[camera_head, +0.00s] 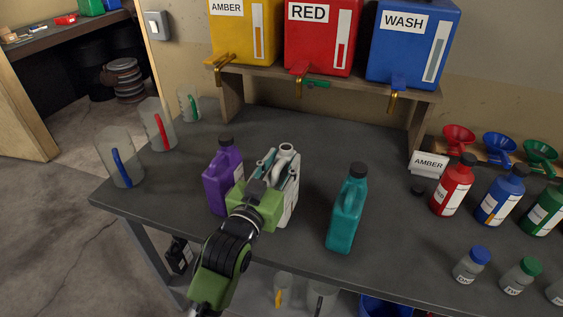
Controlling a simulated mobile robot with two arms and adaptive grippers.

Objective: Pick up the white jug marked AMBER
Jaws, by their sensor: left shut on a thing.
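A white jug (291,204) stands on the dark workbench (270,127) between a purple jug (222,178) and a teal jug (346,211). Its open neck and handle top show, with no cap on it. My left gripper (277,168) reaches in from the front and is shut on the white jug near its top. The gripper hides much of the jug's front, and I cannot read a label on it. A white card reading AMBER (428,165) stands at the right on the bench, with a loose black cap (417,189) beside it. My right gripper is not in view.
Yellow (240,37), red (318,45) and blue (408,50) tanks with taps sit on a shelf behind. Clear measuring jugs (118,158) stand at the left. Red, blue and green bottles (498,202), funnels and small jars crowd the right.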

